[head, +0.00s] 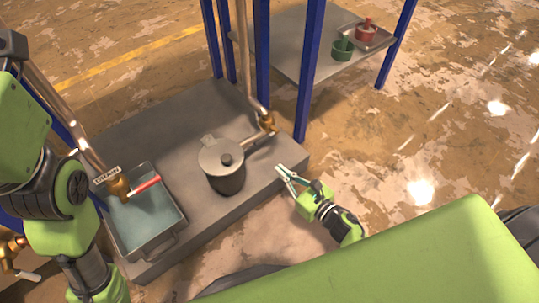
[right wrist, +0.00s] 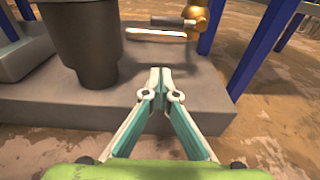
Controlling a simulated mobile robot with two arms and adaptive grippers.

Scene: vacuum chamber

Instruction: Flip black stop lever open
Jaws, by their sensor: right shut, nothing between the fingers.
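The black stop lever (right wrist: 172,22) shows in the right wrist view as a short dark bar beside a brass valve (right wrist: 196,16). A pale bar (right wrist: 157,34) lies just in front of it. In the head view the brass valve (head: 267,122) sits at the foot of a copper pipe, and the black lever is hard to make out. My right gripper (head: 281,172) is shut and empty, in front of the platform's right end, apart from the lever. Its fingertips (right wrist: 159,72) meet below the lever in the right wrist view. My left arm is at the left; its gripper is not seen.
A grey lidded pot (head: 225,178) stands on the grey platform (head: 180,123), left of the valve. A water-filled basin (head: 182,226) with a red-handled valve (head: 145,186) is farther left. Blue posts (head: 310,70) rise behind. A shelf (head: 285,35) holds red and green containers.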

